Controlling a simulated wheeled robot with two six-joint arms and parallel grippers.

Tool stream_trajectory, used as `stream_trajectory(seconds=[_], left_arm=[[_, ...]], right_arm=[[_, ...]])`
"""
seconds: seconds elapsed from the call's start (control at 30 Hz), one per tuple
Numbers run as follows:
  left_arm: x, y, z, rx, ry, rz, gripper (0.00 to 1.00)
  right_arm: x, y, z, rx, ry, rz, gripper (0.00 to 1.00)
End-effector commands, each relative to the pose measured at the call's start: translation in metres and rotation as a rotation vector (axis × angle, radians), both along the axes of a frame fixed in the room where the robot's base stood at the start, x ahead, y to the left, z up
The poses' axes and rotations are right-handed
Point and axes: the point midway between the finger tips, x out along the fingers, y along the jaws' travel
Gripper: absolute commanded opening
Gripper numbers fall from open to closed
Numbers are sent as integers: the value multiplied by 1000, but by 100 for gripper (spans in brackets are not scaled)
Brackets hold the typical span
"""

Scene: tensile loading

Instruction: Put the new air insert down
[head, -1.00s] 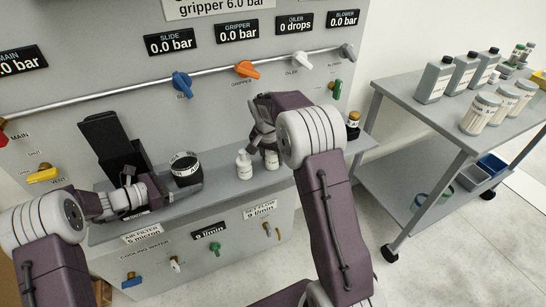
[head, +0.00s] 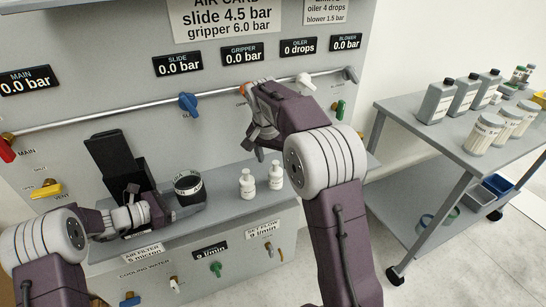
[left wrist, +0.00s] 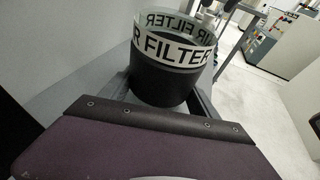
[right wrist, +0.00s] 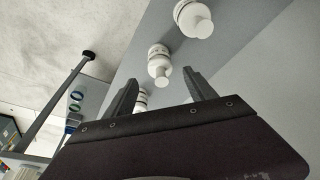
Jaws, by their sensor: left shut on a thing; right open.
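Two white bottle-like pieces with narrow tops, the left one (head: 247,184) and the right one (head: 275,176), stand upright side by side on the grey ledge. The right one is where my right gripper was, and I take it for the new air insert; their markings are too small to tell. My right gripper (head: 259,148) is open and empty, above and apart from them. The right wrist view shows white pieces (right wrist: 193,18) (right wrist: 158,64) beyond its open fingers. My left gripper (left wrist: 163,98) is shut on the black air filter bowl (left wrist: 160,82), labelled AIR FILTER, which also shows in the head view (head: 188,188).
The panel behind carries a pipe with a blue valve (head: 188,102) and a white valve (head: 306,82). A black upright part (head: 112,160) stands behind my left gripper. A grey cart (head: 400,120) with bottles and jars stands at the right.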

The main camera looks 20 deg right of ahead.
Motion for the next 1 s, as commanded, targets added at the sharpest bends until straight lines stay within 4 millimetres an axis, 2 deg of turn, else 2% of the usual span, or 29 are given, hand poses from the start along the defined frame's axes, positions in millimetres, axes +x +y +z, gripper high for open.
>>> stream_trajectory(seconds=[0.13,0.2,0.23,0.57,0.67,0.83,1.0], left_arm=[[0,0,0,0,0,0,48],[0,0,0,0,0,0,48],[0,0,0,0,0,0,48],[0,0,0,0,0,0,48],[0,0,0,-1,0,0,48],[0,0,0,-1,0,0,48],[0,0,0,0,0,0,48]], right_arm=[[-2,2,13,0,-1,0,64],[-3,3,14,0,0,0,64],[-3,3,14,-1,-1,0,69],[-5,6,14,-88,-86,1,69],[-3,3,2,-88,-82,0,69],[6,-7,-32,-86,-80,0,69],[12,-12,-48,-87,-84,0,69]])
